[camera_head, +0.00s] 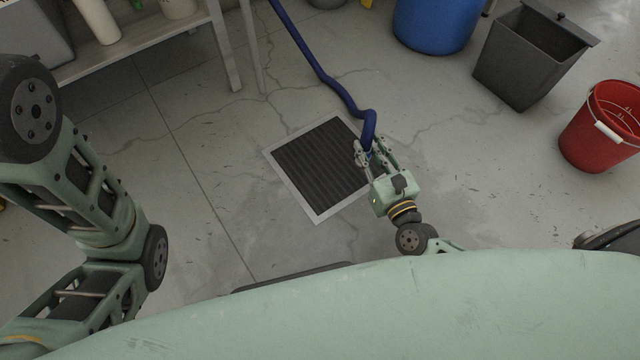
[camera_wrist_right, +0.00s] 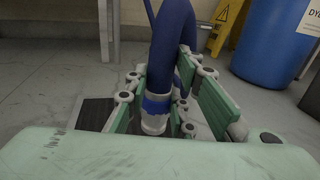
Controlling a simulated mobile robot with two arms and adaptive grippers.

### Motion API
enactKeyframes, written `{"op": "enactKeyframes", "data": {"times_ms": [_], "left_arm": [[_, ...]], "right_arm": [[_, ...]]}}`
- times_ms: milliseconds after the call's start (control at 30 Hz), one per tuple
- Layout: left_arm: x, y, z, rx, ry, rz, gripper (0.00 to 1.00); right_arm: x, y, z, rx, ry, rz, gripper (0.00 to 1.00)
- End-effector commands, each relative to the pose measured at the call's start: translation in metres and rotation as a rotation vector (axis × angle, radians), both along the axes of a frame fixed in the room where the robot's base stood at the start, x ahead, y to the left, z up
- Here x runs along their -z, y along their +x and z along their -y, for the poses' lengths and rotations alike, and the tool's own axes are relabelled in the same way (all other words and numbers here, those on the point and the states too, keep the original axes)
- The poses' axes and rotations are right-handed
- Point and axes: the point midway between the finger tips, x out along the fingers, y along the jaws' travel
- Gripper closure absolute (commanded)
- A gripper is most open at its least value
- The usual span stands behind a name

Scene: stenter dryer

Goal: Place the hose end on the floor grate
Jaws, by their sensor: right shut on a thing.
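A blue hose (camera_head: 313,62) comes in from the top of the head view and bends down into my right gripper (camera_head: 368,150). My right gripper is shut on the hose near its end. In the right wrist view the hose end (camera_wrist_right: 155,118), with a pale metal tip, hangs down between the fingers (camera_wrist_right: 158,100). The floor grate (camera_head: 318,165) is a dark ribbed square in a light frame. My right gripper is over the grate's right edge in the head view. Whether the hose end touches anything is unclear. My left arm shows at the left, but its gripper is out of view.
A blue barrel (camera_head: 435,22), a grey bin (camera_head: 530,55) and a red bucket (camera_head: 603,128) stand at the upper right. A bench (camera_head: 140,40) stands at the upper left. A yellow sign (camera_wrist_right: 226,25) is behind the hose in the wrist view. The floor around the grate is clear.

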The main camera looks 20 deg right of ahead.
Motion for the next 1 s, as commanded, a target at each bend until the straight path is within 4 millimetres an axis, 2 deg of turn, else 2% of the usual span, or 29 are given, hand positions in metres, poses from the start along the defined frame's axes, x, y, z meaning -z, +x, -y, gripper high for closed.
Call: {"op": "enactKeyframes", "data": {"times_ms": [167, 400, 600, 833, 1000], "left_arm": [[0.013, 0.002, 0.001, -0.001, 0.001, -0.005, 0.60], [0.049, 0.008, 0.002, -0.003, 0.003, -0.014, 0.60], [0.070, 0.007, 0.002, -0.003, 0.003, -0.013, 0.60], [0.078, 0.002, 0.001, -0.001, 0.001, -0.005, 0.60], [0.100, -0.001, 0.000, 0.000, 0.000, 0.002, 0.60]], "right_arm": [[0.012, 0.013, -0.008, -0.001, 0.001, 0.004, 1.00], [0.047, 0.061, -0.035, -0.002, 0.002, 0.004, 1.00], [0.067, 0.092, -0.052, -0.002, 0.000, 0.003, 1.00], [0.075, 0.102, -0.057, -0.003, -0.001, 0.000, 1.00], [0.099, 0.101, -0.057, -0.003, -0.002, -0.001, 1.00]]}}
